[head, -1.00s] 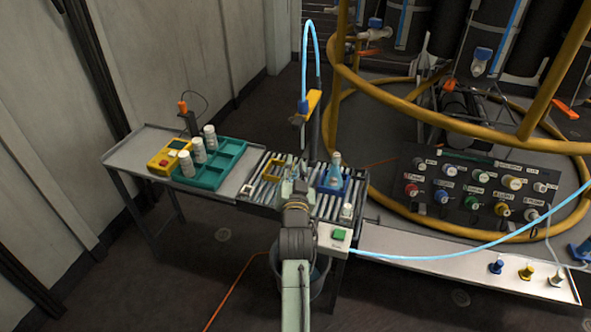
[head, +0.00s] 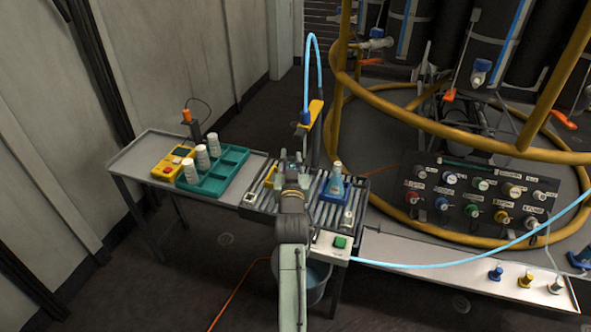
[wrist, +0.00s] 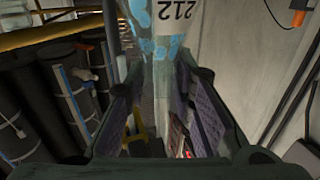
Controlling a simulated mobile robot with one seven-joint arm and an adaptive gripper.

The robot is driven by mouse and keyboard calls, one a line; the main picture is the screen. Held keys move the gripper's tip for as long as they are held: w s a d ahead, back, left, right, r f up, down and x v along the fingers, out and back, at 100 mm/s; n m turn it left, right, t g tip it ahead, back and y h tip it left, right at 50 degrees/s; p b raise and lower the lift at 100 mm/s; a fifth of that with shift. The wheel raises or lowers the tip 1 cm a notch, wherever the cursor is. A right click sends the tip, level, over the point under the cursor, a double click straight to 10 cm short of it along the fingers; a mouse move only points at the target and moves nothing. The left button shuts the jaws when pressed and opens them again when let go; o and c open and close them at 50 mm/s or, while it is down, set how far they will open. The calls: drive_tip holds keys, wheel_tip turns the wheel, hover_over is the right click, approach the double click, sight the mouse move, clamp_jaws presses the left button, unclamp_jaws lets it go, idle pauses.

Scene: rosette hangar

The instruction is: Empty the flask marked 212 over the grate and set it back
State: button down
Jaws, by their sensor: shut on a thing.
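The flask marked 212 (wrist: 172,22) fills the top of the wrist view, with blue patches on its glass. Its neck runs down between the fingers of my gripper (wrist: 155,110), which is shut on it. I cannot tell the flask's tilt for sure. In the head view, my gripper (head: 291,165) is above the slatted grate (head: 322,212), near a yellow holder (head: 270,178); the flask is mostly hidden there. Another flask (head: 335,181), with blue liquid, stands in a blue holder (head: 332,199) on the right of the grate.
A teal tray (head: 222,178) with several white bottles and a yellow box (head: 170,163) are on the left table. A blue hose spout (head: 306,118) stands behind the grate. A bucket (head: 316,285) is beneath it. A knob panel (head: 470,195) is to the right.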

drive_tip(key=w+a+f+b, duration=0.1)
drive_tip(key=w+a, duration=0.1)
drive_tip(key=w, duration=0.3)
drive_tip(key=w+a+f+y+b, duration=0.1)
drive_tip(key=w+b, duration=0.1)
drive_tip(key=w, duration=0.2)
drive_tip(key=shift+w+a+f+n, duration=0.25)
drive_tip(key=shift+w+a+n, duration=0.05)
drive_tip(key=shift+w+a, duration=0.1)
drive_tip(key=shift+f, duration=0.1)
drive_tip(key=shift+f+b, duration=0.3)
drive_tip(key=shift+b, duration=0.1)
drive_tip(key=shift+f, duration=0.1)
drive_tip(key=shift+f+b, duration=0.7)
drive_tip(key=shift+f, duration=0.2)
drive_tip(key=shift+f+b, duration=0.3)
drive_tip(key=shift+f, duration=0.05)
idle(0.4)
drive_tip(key=shift+f, duration=0.2)
drive_tip(key=shift+f, duration=0.1)
idle(0.3)
